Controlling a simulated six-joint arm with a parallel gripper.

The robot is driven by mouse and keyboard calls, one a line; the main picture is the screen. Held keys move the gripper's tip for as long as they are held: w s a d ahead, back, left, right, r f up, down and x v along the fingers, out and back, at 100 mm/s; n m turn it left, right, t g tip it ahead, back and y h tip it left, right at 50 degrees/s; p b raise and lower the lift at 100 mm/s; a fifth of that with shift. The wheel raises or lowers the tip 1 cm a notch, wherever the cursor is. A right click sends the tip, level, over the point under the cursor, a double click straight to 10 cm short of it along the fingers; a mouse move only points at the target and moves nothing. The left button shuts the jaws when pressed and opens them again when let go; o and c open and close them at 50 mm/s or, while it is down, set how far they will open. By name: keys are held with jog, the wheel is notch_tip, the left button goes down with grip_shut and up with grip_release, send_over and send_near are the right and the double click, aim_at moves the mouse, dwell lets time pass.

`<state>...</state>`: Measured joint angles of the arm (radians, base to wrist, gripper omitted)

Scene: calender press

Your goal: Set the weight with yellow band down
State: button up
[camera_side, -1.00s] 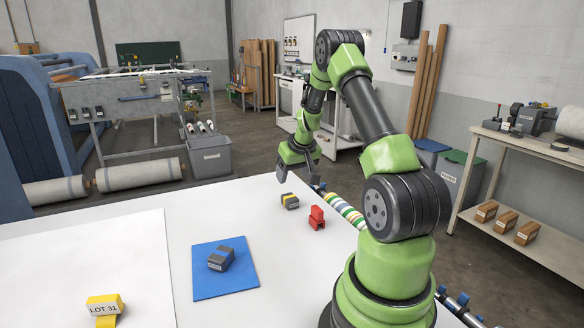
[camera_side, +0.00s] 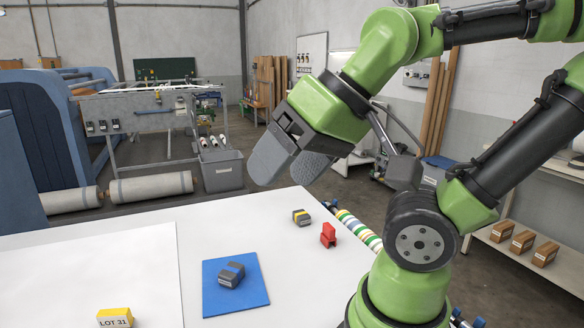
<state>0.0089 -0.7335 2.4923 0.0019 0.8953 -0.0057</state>
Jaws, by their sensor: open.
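The weight with yellow band (camera_side: 301,217) is a small dark grey block. It rests on the white table near its far right edge, left of a red block-like piece (camera_side: 328,235). A second grey weight (camera_side: 231,274) lies on the blue mat (camera_side: 258,295); I see no yellow on it. My gripper (camera_side: 290,168) is open and looms large in the upper middle, raised well above the table. Nothing shows between its two grey fingers, and it is apart from both weights.
A large white sheet (camera_side: 90,275) covers the table's left part, with a yellow LOT 31 marker (camera_side: 115,317) at its front. A striped roll (camera_side: 358,230) lies by the table's right edge. Bare table (camera_side: 215,236) shows behind the mat.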

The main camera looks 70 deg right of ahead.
jog(key=shift+s, duration=0.15)
jog(key=w+d+m+h, duration=0.1)
jog(key=w+d+h, duration=0.1)
jog(key=w+d, duration=0.6)
jog(key=m+g+h, duration=0.3)
jog(key=g, duration=0.1)
send_over(302, 214)
jog(key=s+a, duration=0.1)
jog(key=a, duration=0.1)
jog(key=f, duration=2.5)
jog(key=shift+s+d, duration=0.15)
jog(key=shift+d, duration=0.05)
jog(key=shift+x, duration=2.85)
jog(key=shift+s, duration=0.15)
